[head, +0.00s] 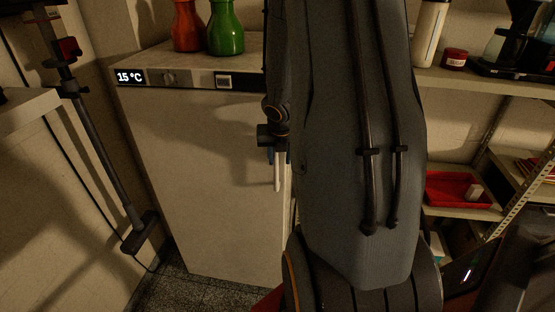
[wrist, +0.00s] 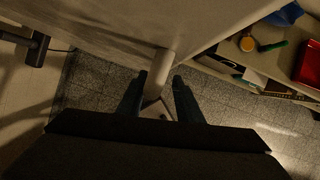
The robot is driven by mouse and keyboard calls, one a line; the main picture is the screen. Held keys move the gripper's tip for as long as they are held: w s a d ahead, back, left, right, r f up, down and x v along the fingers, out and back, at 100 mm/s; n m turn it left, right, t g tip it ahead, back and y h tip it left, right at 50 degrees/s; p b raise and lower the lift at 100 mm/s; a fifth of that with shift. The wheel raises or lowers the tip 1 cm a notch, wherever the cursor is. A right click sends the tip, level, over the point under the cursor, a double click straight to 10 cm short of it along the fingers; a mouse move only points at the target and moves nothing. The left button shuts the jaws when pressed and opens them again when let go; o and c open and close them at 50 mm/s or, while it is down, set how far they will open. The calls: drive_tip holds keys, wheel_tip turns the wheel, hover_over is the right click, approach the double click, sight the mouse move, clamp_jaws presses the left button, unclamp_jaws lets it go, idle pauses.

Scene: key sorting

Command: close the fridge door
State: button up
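The fridge is a pale, boxy cabinet with a "15 °C" display; its plain door (head: 205,180) fills the front in the head view. Whether the door is flush or slightly ajar I cannot tell, because my arm hides its right side. A white upright bar handle (head: 277,172) shows beside my arm; it also shows in the wrist view (wrist: 161,68). My gripper (wrist: 161,78) is open, with its two dark bluish fingers on either side of the handle. I see no clear grip on it. In the head view, my gripper (head: 271,150) is partly hidden behind my arm.
A red flask (head: 187,28) and a green flask (head: 225,30) stand on the fridge top. At right is a shelf rack with a red tray (head: 457,190). A dark stand (head: 105,150) is at left. Speckled floor (wrist: 225,105) is clear below my gripper.

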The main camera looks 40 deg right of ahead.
drive_tip(key=shift+a, duration=0.15)
drive_tip(key=shift+r, duration=0.15)
drive_tip(key=v, duration=0.7)
drive_tip(key=shift+r, duration=0.15)
drive_tip(key=shift+s, duration=0.15)
idle(0.5)
drive_tip(key=s+a+f+m+y+b, duration=0.1)
drive_tip(key=a+f+m+b, duration=0.2)
drive_tip(key=a+m, duration=0.5)
drive_tip(key=s+a+f+m+g+y+b, duration=0.1)
drive_tip(key=a+f+m+b, duration=0.3)
drive_tip(key=a+m, duration=0.5)
drive_tip(key=s+a+f+m+g+b, duration=0.1)
drive_tip(key=a+f+m+b, duration=0.3)
drive_tip(key=a+m, duration=0.5)
drive_tip(key=shift+s+f+m+y, duration=0.45)
drive_tip(key=shift+s+m, duration=0.35)
drive_tip(key=shift+m, duration=0.4)
